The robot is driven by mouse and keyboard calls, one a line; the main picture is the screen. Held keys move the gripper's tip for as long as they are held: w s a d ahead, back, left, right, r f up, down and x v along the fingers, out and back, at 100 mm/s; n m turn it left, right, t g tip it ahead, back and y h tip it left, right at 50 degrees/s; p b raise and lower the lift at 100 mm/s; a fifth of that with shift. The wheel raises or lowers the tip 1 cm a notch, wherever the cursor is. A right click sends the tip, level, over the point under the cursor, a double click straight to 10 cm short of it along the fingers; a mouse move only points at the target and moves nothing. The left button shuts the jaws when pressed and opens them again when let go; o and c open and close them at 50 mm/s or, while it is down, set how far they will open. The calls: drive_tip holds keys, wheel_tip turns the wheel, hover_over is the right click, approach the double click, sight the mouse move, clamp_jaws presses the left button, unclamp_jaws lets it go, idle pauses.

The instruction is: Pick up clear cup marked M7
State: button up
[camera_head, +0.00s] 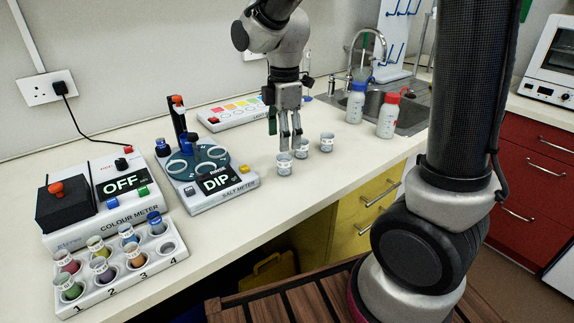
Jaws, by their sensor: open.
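Three small clear cups with pale labels stand close together on the cream bench, right of the salt meter. One is the front-left cup (285,164), one the middle cup (301,149), and one the right cup (327,142). The label writing is too small to read, so I cannot tell which is M7. My gripper (290,147) points down over the front-left and middle cups, with its jaws open. Its fingertips overlap the rims of these two cups in the picture. I cannot tell whether they touch or surround either cup.
The salt meter (219,184) reads DIP. The colour meter (122,179) reads OFF, behind a rack (95,297) of coloured vials. A blue-capped bottle (355,104) and a red-capped bottle (387,118) stand by the sink (412,116). Bare bench lies in front of the cups.

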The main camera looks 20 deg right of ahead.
sight(284, 158)
wheel_tip(284, 158, down, 8)
drive_tip(key=shift+w+r, duration=0.15)
idle(0.3)
drive_tip(key=c, duration=1.1)
